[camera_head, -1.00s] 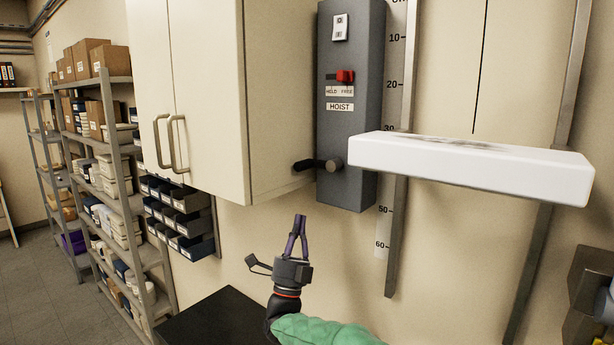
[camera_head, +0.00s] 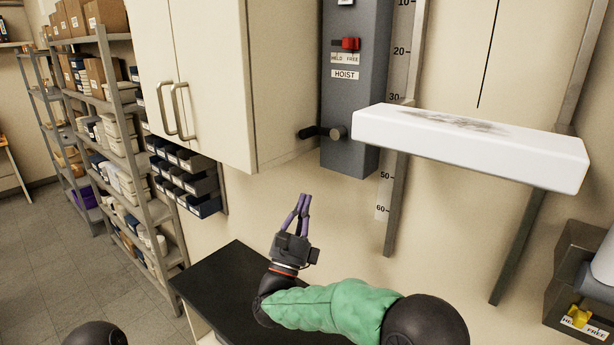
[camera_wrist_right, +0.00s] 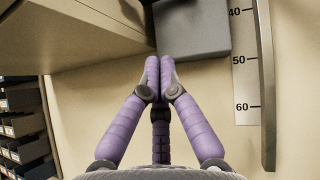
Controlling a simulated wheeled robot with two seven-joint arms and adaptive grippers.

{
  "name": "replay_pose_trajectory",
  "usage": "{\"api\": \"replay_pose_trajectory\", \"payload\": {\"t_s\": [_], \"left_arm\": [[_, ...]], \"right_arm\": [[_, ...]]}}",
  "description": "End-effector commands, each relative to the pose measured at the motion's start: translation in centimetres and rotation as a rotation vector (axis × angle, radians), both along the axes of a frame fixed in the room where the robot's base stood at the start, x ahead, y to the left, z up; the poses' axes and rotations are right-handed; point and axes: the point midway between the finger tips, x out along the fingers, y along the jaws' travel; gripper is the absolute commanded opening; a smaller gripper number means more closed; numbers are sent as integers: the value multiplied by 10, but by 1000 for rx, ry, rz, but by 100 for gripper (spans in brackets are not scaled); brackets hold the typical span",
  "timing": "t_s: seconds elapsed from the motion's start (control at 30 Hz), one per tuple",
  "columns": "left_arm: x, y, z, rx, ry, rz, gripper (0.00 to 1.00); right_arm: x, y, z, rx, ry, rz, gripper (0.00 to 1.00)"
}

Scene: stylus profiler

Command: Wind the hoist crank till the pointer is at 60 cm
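The grey hoist box (camera_head: 353,105) hangs on the wall beside the cabinet. Its crank has a dark handle (camera_head: 312,132) pointing left from a round hub (camera_head: 338,133). A red switch knob (camera_head: 350,43) sits above the word FREE. The scale strip (camera_head: 383,196) shows 10 to 30 above and 50 and 60 below the white slab (camera_head: 470,145). I cannot make out the pointer. My right gripper (camera_head: 303,198) is below the crank, apart from it, empty, with fingertips together; the right wrist view also shows its fingers (camera_wrist_right: 160,70) closed. My left gripper is out of view.
A cabinet (camera_head: 215,80) overhangs close left of the crank. Small bins (camera_head: 185,175) hang beneath it. A black-topped surface (camera_head: 225,290) lies below my right arm. The wall between is clear.

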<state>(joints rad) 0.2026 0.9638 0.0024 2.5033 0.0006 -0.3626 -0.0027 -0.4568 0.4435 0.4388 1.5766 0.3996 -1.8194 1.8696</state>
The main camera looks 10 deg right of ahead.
Motion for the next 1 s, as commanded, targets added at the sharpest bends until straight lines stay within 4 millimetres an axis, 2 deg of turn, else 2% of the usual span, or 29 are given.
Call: {"api": "replay_pose_trajectory", "payload": {"t_s": [0.53,0.73,1.0], "left_arm": [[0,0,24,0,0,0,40],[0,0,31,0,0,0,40],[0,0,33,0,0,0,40]], "right_arm": [[62,-34,67,-2,-1,-4,0],[66,-26,92,-2,-2,-1,0],[68,-24,101,-3,0,-3,0]]}}
